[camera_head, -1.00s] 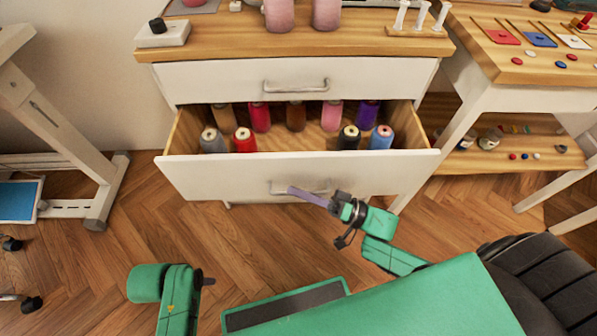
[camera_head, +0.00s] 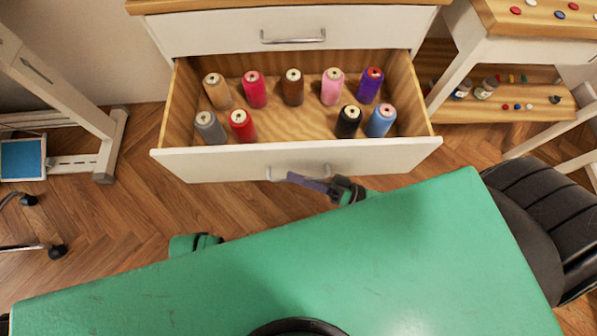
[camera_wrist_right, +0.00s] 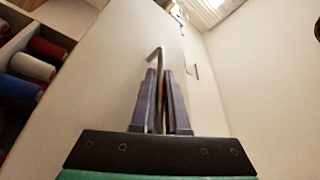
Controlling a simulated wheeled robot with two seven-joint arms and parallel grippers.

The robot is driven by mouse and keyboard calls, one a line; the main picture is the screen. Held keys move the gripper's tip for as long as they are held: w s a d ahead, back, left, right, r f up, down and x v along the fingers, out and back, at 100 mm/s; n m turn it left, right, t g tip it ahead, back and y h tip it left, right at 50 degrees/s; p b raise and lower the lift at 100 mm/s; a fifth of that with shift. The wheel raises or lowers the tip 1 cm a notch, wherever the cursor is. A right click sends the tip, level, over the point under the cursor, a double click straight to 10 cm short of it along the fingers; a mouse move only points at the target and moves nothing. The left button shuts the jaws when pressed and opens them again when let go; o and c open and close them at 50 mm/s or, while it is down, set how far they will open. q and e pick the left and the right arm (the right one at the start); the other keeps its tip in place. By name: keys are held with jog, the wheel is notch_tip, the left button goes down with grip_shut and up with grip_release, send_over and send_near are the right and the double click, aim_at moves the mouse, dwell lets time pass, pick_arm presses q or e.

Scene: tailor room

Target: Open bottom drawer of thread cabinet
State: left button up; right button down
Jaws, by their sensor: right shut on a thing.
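The white thread cabinet (camera_head: 330,28) stands ahead of me. Its bottom drawer (camera_head: 225,166) is pulled out, and its wooden inside holds several spools of thread. The drawer's metal handle (camera_head: 281,173) is on the front panel. My right gripper (camera_head: 300,180) is at this handle, with its fingers closed around the bar. In the right wrist view the two fingers (camera_wrist_right: 162,100) are on either side of the handle bar (camera_wrist_right: 157,60). The upper drawer with its handle (camera_head: 292,38) is shut. Of my left arm only a green part shows; its gripper is not visible.
A wooden-topped table (camera_head: 520,45) with a lower shelf of small items stands at the right. A black chair (camera_head: 545,220) is at the lower right. A white-framed stand (camera_head: 85,100) is at the left.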

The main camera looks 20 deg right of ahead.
jog(key=c, duration=0.9)
grip_release()
pick_arm(q)
jog(key=shift+w+d+r+b, duration=0.3)
jog(key=shift+w+r+b, duration=0.35)
jog(key=shift+r, duration=0.25)
pick_arm(e)
jog(key=v, duration=1.4)
jog(key=shift+s+d, duration=0.1)
jog(key=shift+d, duration=0.25)
